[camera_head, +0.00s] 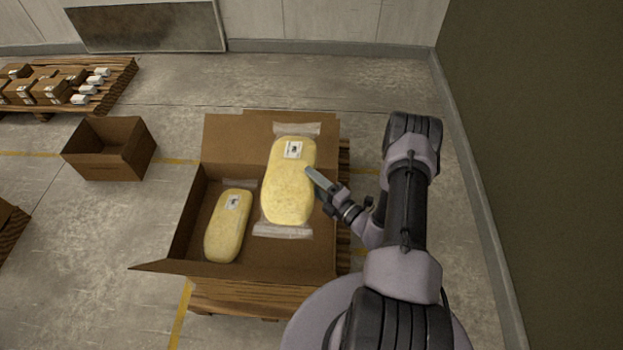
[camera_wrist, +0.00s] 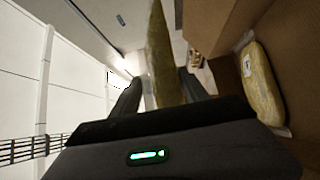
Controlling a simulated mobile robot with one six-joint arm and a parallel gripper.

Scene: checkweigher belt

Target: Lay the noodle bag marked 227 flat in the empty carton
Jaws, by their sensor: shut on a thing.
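A pale yellow noodle bag (camera_head: 290,180) with clear end flaps and a white label is held by my gripper (camera_head: 315,180) at its right edge. It hangs over the right part of a large open carton (camera_head: 232,140). In the wrist view the bag (camera_wrist: 160,50) shows edge-on between the fingers of my gripper (camera_wrist: 160,92). A second, similar bag (camera_head: 228,228) lies in the left part of that carton; it also shows in the wrist view (camera_wrist: 262,85). The label numbers are too small to read. A smaller open carton (camera_head: 103,166) on the floor at left looks empty.
The large carton stands on a wooden pallet (camera_head: 240,298), its flaps spread. Another pallet (camera_head: 112,88) with small boxes is at the back left. A dark wall (camera_head: 540,150) rises at the right. Bare floor (camera_head: 270,75) lies behind the large carton.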

